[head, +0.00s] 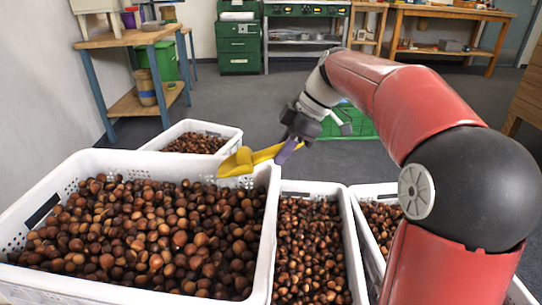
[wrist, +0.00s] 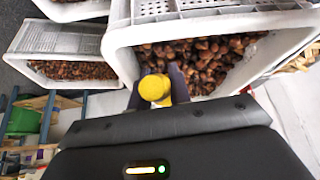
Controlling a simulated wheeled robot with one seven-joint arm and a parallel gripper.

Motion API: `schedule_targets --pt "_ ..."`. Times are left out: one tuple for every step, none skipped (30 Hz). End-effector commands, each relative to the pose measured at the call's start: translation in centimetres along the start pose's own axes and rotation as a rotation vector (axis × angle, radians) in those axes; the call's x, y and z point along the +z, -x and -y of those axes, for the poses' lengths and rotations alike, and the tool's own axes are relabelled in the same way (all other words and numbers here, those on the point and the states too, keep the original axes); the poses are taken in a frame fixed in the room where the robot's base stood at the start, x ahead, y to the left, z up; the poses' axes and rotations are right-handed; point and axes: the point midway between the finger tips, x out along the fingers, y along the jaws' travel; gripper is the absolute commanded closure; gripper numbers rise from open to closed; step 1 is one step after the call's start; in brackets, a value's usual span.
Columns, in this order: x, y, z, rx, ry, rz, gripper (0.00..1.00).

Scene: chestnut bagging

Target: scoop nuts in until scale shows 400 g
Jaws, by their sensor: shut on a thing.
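A yellow scoop (head: 238,163) is held in my gripper (head: 290,146), its bowl just above the far right corner of the large white crate (head: 268,200). The crate is filled with brown chestnuts (head: 140,235). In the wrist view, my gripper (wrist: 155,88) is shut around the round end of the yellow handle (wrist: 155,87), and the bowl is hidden. I cannot tell whether the scoop holds nuts. No scale reading or bag can be made out.
More white crates of nuts stand behind (head: 237,135) and to the right (head: 350,225) of the large one. A wooden workbench (head: 140,37) with small items is at the back left. A green crate (head: 350,125) sits on the floor behind my arm. Grey floor between is open.

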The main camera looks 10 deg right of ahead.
Motion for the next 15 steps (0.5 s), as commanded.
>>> schedule_targets --pt "1.2 -1.2 0.0 0.002 -0.005 -0.042 1.0" --pt "1.4 -1.1 0.0 0.002 -0.006 -0.073 1.0" --pt "1.4 -1.0 -0.1 0.003 -0.006 -0.12 1.0" --pt "1.5 -0.9 -0.1 0.003 -0.005 -0.152 1.0" --pt "1.6 -1.0 0.0 0.002 -0.005 -0.181 1.0" --pt "1.6 -0.9 0.0 0.002 -0.005 -0.217 1.0" --pt "1.6 -0.9 0.0 0.002 -0.003 -0.241 1.0" --pt "1.7 -0.8 0.0 0.001 -0.003 -0.262 1.0" --pt "1.7 -0.8 0.0 0.0 -0.003 -0.285 1.0" --pt "1.7 -0.8 0.0 0.001 -0.003 -0.3 1.0" --pt "1.7 -0.7 0.0 0.0 -0.002 -0.312 1.0" --pt "1.6 -0.5 0.0 0.0 -0.001 -0.325 1.0" --pt "1.5 -0.4 0.0 0.0 0.0 -0.331 1.0" --pt "1.4 -0.2 0.0 0.0 0.0 -0.335 1.0" --pt "1.2 0.1 0.0 0.0 0.0 -0.338 1.0"
